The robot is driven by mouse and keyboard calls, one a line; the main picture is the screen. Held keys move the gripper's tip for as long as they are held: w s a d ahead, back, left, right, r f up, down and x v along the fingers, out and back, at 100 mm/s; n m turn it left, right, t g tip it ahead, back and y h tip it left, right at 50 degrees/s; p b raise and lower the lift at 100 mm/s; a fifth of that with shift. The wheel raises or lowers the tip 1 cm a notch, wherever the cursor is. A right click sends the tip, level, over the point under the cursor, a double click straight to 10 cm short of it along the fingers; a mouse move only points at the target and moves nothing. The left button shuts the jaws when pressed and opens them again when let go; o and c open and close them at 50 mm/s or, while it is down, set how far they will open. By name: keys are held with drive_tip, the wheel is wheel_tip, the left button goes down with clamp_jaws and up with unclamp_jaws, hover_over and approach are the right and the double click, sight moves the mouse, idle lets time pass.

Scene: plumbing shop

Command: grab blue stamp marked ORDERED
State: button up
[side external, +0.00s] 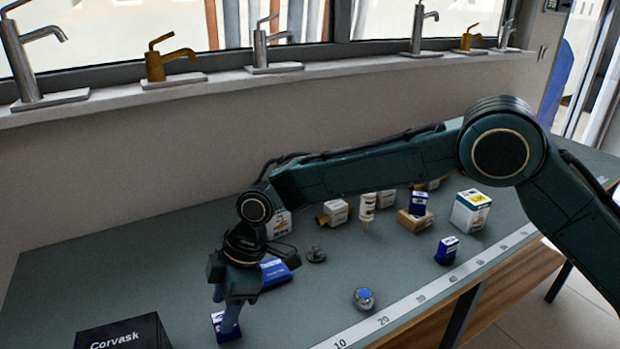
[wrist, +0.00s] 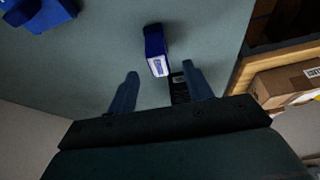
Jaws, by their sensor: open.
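A small blue block with a white label (wrist: 156,50) lies just beyond my fingertips in the wrist view, roughly between their lines. Its label is too small to read, so I cannot tell whether it says ORDERED. In the side view a blue block (side external: 222,332) is partly hidden by my finger. My gripper (side external: 226,304) is open and points down above the bench at the near left; its two fingers show apart in the wrist view (wrist: 160,76). Other small blue blocks stand at the right (side external: 447,250) and on a tan box (side external: 418,203); their labels are unreadable.
A larger blue box (side external: 278,272) lies close behind my gripper. A black Corvask box (side external: 124,335) stands at left. A round blue-topped piece (side external: 363,298) sits near the ruler edge (side external: 430,290). Several white boxes stand farther back.

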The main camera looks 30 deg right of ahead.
sight(218, 317)
drive_tip(key=shift+x, duration=2.65)
drive_tip(key=shift+a+r, duration=0.1)
drive_tip(key=c, duration=1.1)
drive_tip(key=shift+r, duration=0.15)
wheel_tip(218, 317, up, 20)
drive_tip(key=shift+f, duration=0.15)
